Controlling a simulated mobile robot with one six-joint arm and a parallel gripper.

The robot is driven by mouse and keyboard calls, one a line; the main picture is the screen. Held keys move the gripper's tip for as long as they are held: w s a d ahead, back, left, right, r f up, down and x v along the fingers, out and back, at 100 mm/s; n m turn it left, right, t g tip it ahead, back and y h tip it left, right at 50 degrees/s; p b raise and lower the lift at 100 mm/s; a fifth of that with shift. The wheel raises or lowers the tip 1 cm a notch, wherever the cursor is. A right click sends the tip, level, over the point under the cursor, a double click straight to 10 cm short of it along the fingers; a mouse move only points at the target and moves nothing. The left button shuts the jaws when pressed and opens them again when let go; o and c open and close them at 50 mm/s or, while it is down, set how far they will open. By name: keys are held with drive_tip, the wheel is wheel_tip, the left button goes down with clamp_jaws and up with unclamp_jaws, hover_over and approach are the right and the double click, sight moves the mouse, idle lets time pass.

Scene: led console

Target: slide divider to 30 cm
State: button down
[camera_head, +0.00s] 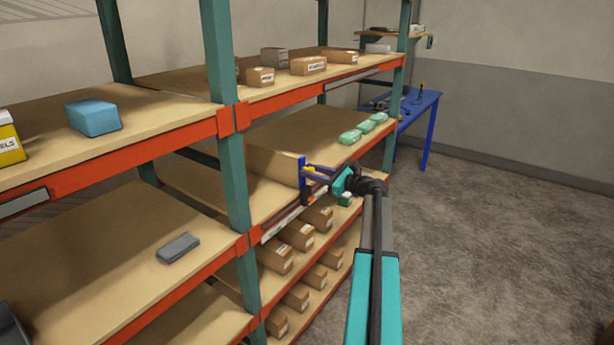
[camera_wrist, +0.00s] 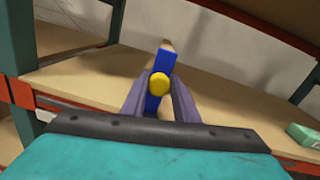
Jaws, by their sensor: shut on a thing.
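The divider is a tan upright panel (camera_head: 272,168) with a blue front edge (camera_head: 302,176) and a yellow knob (camera_head: 309,169). It stands on the middle shelf of the right bay. In the wrist view its blue edge (camera_wrist: 163,60) and the yellow knob (camera_wrist: 159,83) lie between my two grey fingers. My gripper (camera_head: 312,172) reaches it from the front and is shut on the knob; it also shows in the wrist view (camera_wrist: 160,90). A pale strip (camera_head: 281,225) runs along the shelf's front edge; its markings are too small to read.
Several green-topped packs (camera_head: 364,128) stand at the right of the divider's shelf, with bare board between. Cartons (camera_head: 300,236) fill the shelves below. Teal uprights (camera_head: 224,120) bound the bay. A blue table (camera_head: 416,105) stands behind. The floor (camera_head: 500,240) at right is clear.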

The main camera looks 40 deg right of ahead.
drive_tip(key=shift+w+d, duration=0.15)
drive_tip(key=shift+d, duration=0.55)
drive_tip(key=shift+w+d, duration=0.15)
drive_tip(key=shift+d, duration=0.5)
drive_tip(key=c, duration=1.5)
unclamp_jaws()
drive_tip(key=shift+o, duration=0.2)
drive_tip(key=shift+s, duration=0.15)
drive_tip(key=b+v, duration=0.3)
drive_tip(key=v, duration=1)
drive_tip(key=shift+s+b, duration=0.3)
drive_tip(key=shift+b, duration=0.1)
